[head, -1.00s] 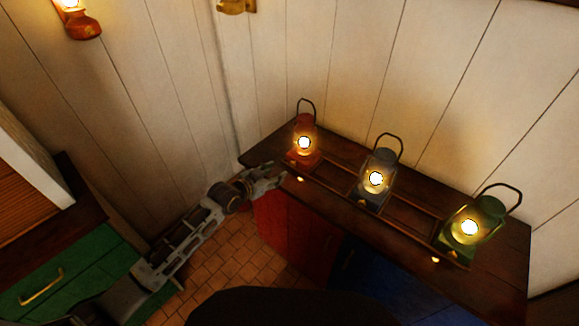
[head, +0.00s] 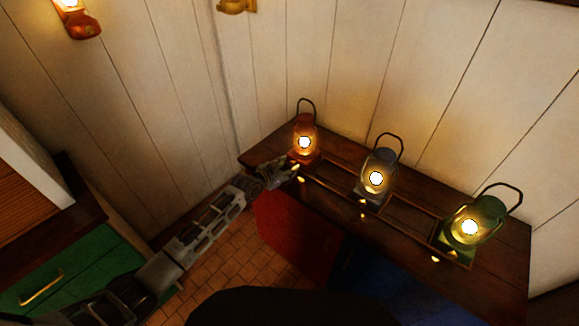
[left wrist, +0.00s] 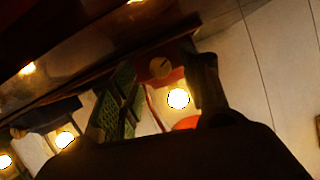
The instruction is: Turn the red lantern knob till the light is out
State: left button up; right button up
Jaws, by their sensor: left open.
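The red lantern (head: 306,122) stands at the left end of the dark wooden counter, its globe lit. My left gripper (head: 283,173) is at the counter's front edge, just in front of the lantern's red base. In the left wrist view, the lit red lantern (left wrist: 178,98) appears upside down. A round brass-brown knob (left wrist: 160,67) shows on its red base. The gripper (left wrist: 165,85) is open, with a finger on either side of the knob in the picture. I cannot tell whether either finger touches it. My right gripper is not in view.
A lit grey-blue lantern (head: 380,160) and a lit green lantern (head: 487,212) stand farther right along the counter (head: 500,265). A low wooden rail (head: 412,212) runs between the lanterns. The plank wall is close behind. A green drawer cabinet (head: 80,275) stands at left.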

pick_arm(q)
jog(key=shift+w+d+f, duration=0.2)
jog(key=shift+w+d, duration=0.15)
jog(key=shift+w, duration=0.15)
jog(key=shift+w+d+f, duration=0.15)
jog(key=shift+w, duration=0.1)
jog(key=shift+c, duration=0.4)
jog(key=c, duration=0.9)
jog(key=shift+w+f+b, duration=0.1)
jog(key=shift+b, duration=0.25)
grip_shut()
jog(key=shift+n+g+h+b, duration=0.3)
jog(key=shift+n+h+b, duration=0.1)
jog(key=shift+n+b, duration=0.5)
jog(key=shift+b, duration=0.4)
jog(key=shift+n+g+h+b, duration=0.3)
jog(key=shift+h+b, duration=0.1)
jog(key=shift+b, duration=0.2)
jog(key=shift+n+b, duration=0.3)
jog(key=shift+b, duration=0.05)
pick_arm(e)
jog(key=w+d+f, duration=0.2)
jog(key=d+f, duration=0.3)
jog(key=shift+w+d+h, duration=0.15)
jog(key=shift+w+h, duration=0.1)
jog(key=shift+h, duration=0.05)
